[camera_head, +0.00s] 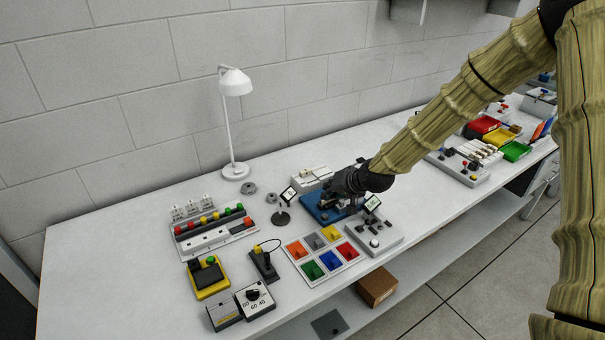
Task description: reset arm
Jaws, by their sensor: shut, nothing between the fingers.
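My arm comes in from the upper right and reaches down over the white bench. My gripper (345,203) is dark and small in the head view. It is shut and holds nothing. It is low over a blue device (318,212) on the bench, left of a grey control box (375,238). My wrist and gripper hide part of the blue device. I cannot tell whether the fingertips touch it.
A tray of coloured bins (297,250) lies in front. A small sign on a stand (281,217), a white lamp (232,130), a button panel (213,229) and a dial box (254,299) stand to the left. Red, yellow and green trays (515,151) are far right. The bench's left end is clear.

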